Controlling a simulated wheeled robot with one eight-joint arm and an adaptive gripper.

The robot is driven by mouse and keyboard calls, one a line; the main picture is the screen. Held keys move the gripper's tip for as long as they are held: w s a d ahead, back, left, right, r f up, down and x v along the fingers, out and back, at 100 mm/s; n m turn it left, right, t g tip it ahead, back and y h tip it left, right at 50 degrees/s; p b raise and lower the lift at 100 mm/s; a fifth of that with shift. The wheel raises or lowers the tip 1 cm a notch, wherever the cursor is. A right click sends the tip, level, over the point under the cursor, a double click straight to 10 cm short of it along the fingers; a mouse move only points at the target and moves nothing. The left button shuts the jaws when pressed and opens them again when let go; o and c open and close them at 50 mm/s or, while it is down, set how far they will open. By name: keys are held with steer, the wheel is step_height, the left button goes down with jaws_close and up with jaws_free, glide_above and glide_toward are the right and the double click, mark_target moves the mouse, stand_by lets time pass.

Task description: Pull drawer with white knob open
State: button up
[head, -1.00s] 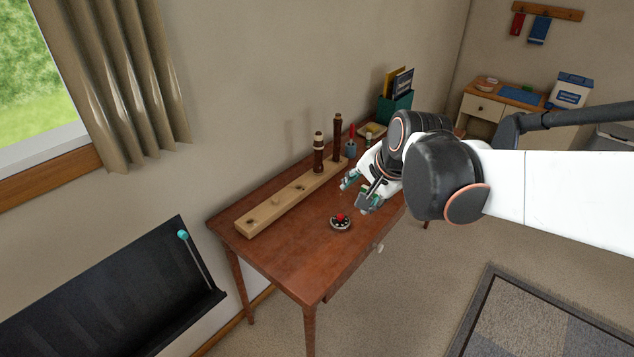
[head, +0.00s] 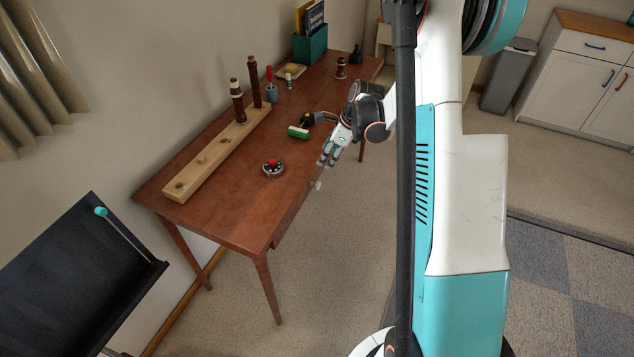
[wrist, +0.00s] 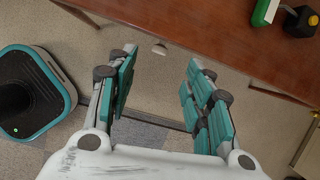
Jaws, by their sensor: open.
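A white knob (head: 316,186) sits on the front of a drawer (head: 293,214) under the top of a reddish-brown desk (head: 225,226). The drawer looks shut, with its front seen at a steep angle. My gripper (head: 326,160) is open and empty, just above and beyond the knob at the desk's front edge. In the wrist view the knob (wrist: 160,49) shows ahead between the two open fingers, just off the desk edge. The fingers are apart from it.
On the desktop are a round holder with a red ball (head: 272,168), a green and white tool (head: 298,132) and a wooden rack (head: 215,153) with dark pieces. A black music-stand-like panel (head: 75,265) stands at left. Carpet before the desk is clear.

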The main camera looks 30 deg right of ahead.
mark_target(319, 183)
steer(key=shift+m, duration=0.8)
steer(key=b+x, duration=0.1)
steer(key=x, duration=0.4)
steer(key=d+b+x, duration=0.1)
steer(key=b+x, duration=0.1)
steer(key=x, duration=0.4)
steer(key=s+d+b+x, duration=0.1)
steer(key=b+x, duration=0.1)
steer(key=x, duration=0.4)
steer(key=shift+d+f, duration=0.15)
steer(key=shift+f, duration=0.3)
jaws_close()
